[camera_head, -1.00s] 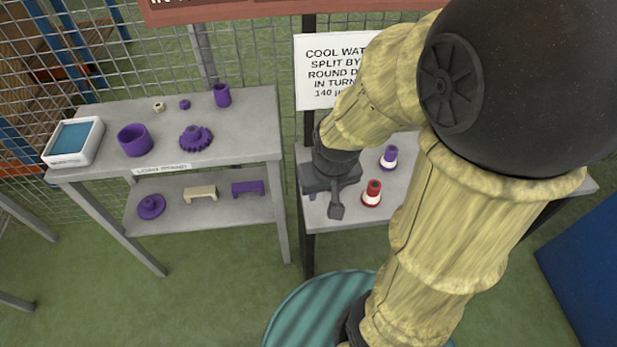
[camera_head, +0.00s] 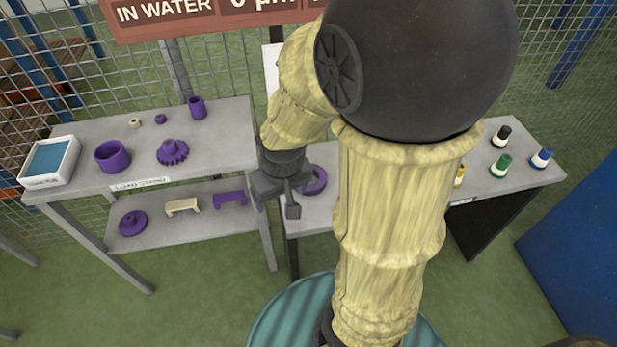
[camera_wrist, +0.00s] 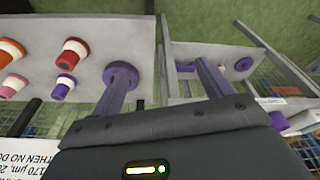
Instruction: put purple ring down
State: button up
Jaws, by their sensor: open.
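The purple ring (camera_head: 315,180) lies on the left end of the right bench in the head view, partly hidden by my gripper (camera_head: 276,205). In the wrist view the purple ring (camera_wrist: 122,73) is on the bench behind the tip of one finger. I cannot tell whether that finger touches it. My gripper (camera_wrist: 162,72) is open, its two purple-looking fingers wide apart, with nothing held between them. It hangs over the gap between the two benches, at the right bench's left edge.
The load stand (camera_head: 225,140) at left holds a purple cup (camera_head: 112,156), a purple gear (camera_head: 172,151) and smaller parts. Its lower shelf (camera_head: 155,225) holds more parts. Several coloured pegs, including a green one (camera_head: 501,166), stand on the right bench (camera_head: 530,178). A turntable (camera_head: 275,320) is below.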

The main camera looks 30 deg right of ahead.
jog(key=o, duration=0.4)
jog(key=shift+n+g, duration=0.3)
jog(key=shift+g, duration=0.3)
jog(key=w+d+r+p, duration=0.1)
jog(key=w+p, duration=0.1)
jog(key=w+d+r+p, duration=0.1)
jog(key=w+d, duration=0.1)
jog(key=w+d+r+p, duration=0.2)
jog(key=shift+w+d+p, duration=0.1)
jog(key=shift+w+p, duration=0.15)
jog(key=shift+p, duration=0.05)
jog(key=shift+n+g, duration=0.3)
jog(key=shift+g, duration=0.3)
jog(key=w+d+p, duration=0.1)
jog(key=d, duration=0.1)
jog(key=w+d+p, duration=0.2)
jog(key=d, duration=0.1)
jog(key=w+d+p, duration=0.1)
jog(key=w+d, duration=0.1)
jog(key=shift+w+d+r, duration=0.1)
jog(key=shift+d+r, duration=0.15)
jog(key=shift+d, duration=0.15)
jog(key=shift+f, duration=0.1)
notch_tip(320, 180, down, 12)
jog(key=shift+f+p, duration=0.3)
jog(key=shift+f, duration=2.3)
